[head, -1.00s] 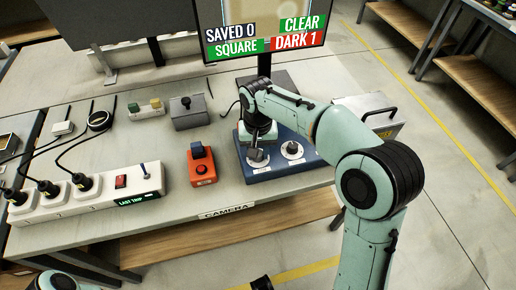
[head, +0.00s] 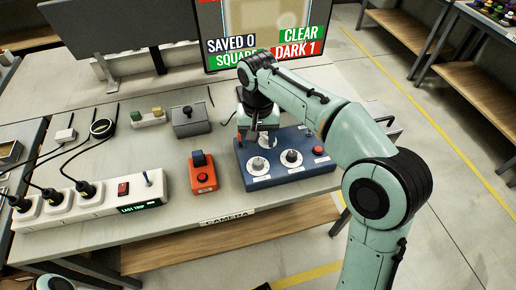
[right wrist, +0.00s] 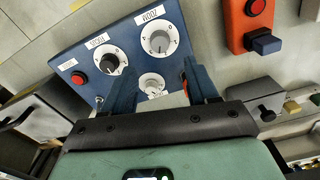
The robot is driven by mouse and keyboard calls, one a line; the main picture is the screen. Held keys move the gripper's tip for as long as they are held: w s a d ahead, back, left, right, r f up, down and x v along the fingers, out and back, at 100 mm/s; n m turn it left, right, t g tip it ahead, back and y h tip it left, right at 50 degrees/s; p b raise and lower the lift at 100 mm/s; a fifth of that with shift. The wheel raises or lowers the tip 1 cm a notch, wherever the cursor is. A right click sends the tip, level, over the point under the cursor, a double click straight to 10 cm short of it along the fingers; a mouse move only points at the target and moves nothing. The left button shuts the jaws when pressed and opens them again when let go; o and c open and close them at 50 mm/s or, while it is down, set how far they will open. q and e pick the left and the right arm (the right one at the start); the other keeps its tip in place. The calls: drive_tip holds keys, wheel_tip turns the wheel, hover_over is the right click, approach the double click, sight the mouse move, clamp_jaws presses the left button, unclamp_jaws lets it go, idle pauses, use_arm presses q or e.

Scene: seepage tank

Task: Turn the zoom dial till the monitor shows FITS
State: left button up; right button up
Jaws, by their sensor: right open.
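The zoom dial (head: 258,166) is a round dial with a white surround at the left front of the blue control box (head: 312,173). It shows clear of my fingers in the right wrist view (right wrist: 158,42), under an upside-down ZOOM label. My right gripper (head: 257,143) is open and empty behind the zoom dial. In the right wrist view its fingers stand either side of a smaller white dial (right wrist: 151,82); contact cannot be told. The monitor (head: 265,20) shows SAVED 0, CLEAR, SQUARE and DARK 1; its top is cut off. My left gripper is out of view.
The focus dial (head: 291,158) and a red button (head: 319,150) are on the same box. An orange box (head: 203,173) with a red button stands to its left. A power strip (head: 90,203), a grey joystick box (head: 190,120) and cables lie farther left.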

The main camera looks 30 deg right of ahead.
drive_tip(key=shift+r+p, duration=0.35)
drive_tip(key=shift+r, duration=1.8)
